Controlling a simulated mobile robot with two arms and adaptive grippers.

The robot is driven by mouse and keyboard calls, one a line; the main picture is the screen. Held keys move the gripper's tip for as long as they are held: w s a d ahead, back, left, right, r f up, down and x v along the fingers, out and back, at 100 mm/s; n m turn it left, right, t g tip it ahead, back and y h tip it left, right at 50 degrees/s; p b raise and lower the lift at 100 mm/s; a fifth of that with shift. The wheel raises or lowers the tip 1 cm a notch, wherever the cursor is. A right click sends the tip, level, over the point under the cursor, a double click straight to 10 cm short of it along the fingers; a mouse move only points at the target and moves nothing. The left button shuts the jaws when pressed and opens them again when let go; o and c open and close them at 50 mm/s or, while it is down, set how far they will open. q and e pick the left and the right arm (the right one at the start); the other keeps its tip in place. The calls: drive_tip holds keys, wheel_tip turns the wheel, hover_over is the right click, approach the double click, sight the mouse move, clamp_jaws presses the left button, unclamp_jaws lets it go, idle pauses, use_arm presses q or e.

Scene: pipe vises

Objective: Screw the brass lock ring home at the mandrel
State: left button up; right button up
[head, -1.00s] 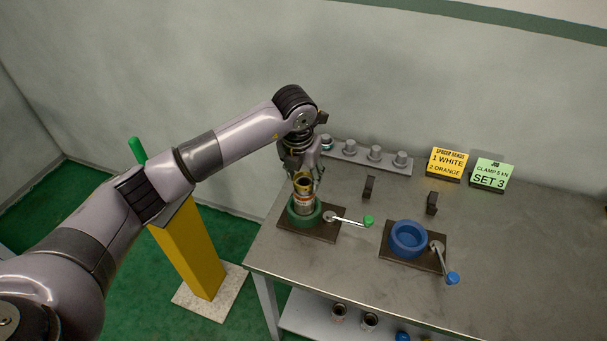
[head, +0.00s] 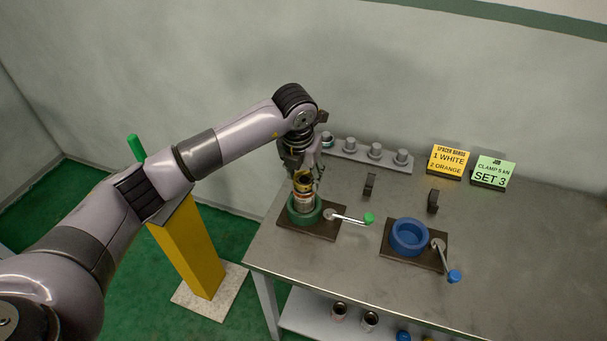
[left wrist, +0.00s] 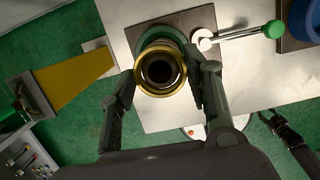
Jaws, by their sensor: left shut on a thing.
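The brass lock ring (left wrist: 146,80) shows in the left wrist view as a gold ring around the dark open end of the upright mandrel (left wrist: 159,71). In the head view the ring (head: 303,180) is at the mandrel's top. The mandrel (head: 304,200) stands in the green vise (head: 292,212). My left gripper (head: 306,176) comes down from above and is shut on the ring, with one finger on each side of it in the left wrist view (left wrist: 161,83). The thread under the ring is hidden. My right gripper (left wrist: 277,118) shows small and dark in the left wrist view.
The green vise's handle (head: 350,219) points right. An empty blue vise (head: 409,237) stands to the right. A grey rail with pegs (head: 367,158) lies behind. Yellow (head: 448,162) and green (head: 492,172) signs stand at the back. A yellow post (head: 190,250) is left of the table.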

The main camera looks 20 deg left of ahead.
use_arm(q)
drive_tip(key=shift+f+b, duration=0.45)
drive_tip(key=o, duration=1.2)
